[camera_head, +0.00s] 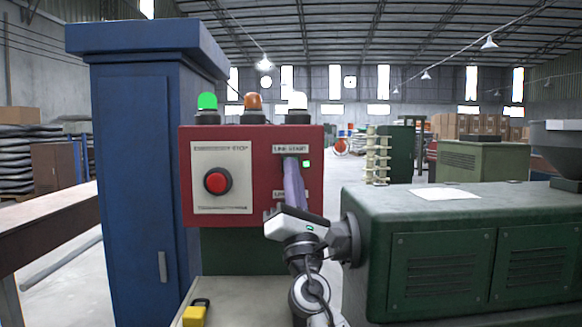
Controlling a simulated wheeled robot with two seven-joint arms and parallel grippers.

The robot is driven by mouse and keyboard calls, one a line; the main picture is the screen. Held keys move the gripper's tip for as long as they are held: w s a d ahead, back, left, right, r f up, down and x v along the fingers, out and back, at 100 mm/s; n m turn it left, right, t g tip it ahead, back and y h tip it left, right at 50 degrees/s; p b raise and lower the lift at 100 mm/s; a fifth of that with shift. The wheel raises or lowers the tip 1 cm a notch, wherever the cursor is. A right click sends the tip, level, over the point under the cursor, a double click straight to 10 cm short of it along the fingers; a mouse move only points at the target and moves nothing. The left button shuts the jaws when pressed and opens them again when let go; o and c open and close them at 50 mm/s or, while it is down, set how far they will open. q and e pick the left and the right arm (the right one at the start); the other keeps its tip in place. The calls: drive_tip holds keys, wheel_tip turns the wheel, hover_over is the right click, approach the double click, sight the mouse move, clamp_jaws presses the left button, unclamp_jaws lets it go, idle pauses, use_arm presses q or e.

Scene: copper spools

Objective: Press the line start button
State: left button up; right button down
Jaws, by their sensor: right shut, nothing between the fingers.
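A red control box (250,138) faces me at the centre, with a "LINE START" label (291,149) at its upper right. My right gripper (291,161) is shut and empty, its pale purple fingers pointing up just below that label. The fingers cover the spot under the label, so the start button is hidden; I cannot tell whether they touch it. A small green light (306,163) shows just right of the fingertips. A second label (280,194) lower down is partly covered by the gripper. My left gripper is not in view.
A red stop button (217,182) on a pale plate sits left on the box. Green (207,102), orange (253,102) and white (297,101) lamps top it. A blue cabinet (125,200) stands left, a green machine (460,240) right. A yellow padlock (195,316) is below.

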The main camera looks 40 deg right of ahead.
drive_tip(key=shift+s+a+p, duration=0.4)
drive_tip(key=shift+s+a, duration=0.05)
drive_tip(key=shift+s, duration=0.25)
drive_tip(key=s+a, duration=0.1)
drive_tip(key=s+p, duration=0.1)
drive_tip(key=s, duration=0.1)
drive_tip(key=s+a+p, duration=0.1)
drive_tip(key=shift+s+a, duration=0.15)
drive_tip(key=shift+a, duration=0.15)
idle(1.0)
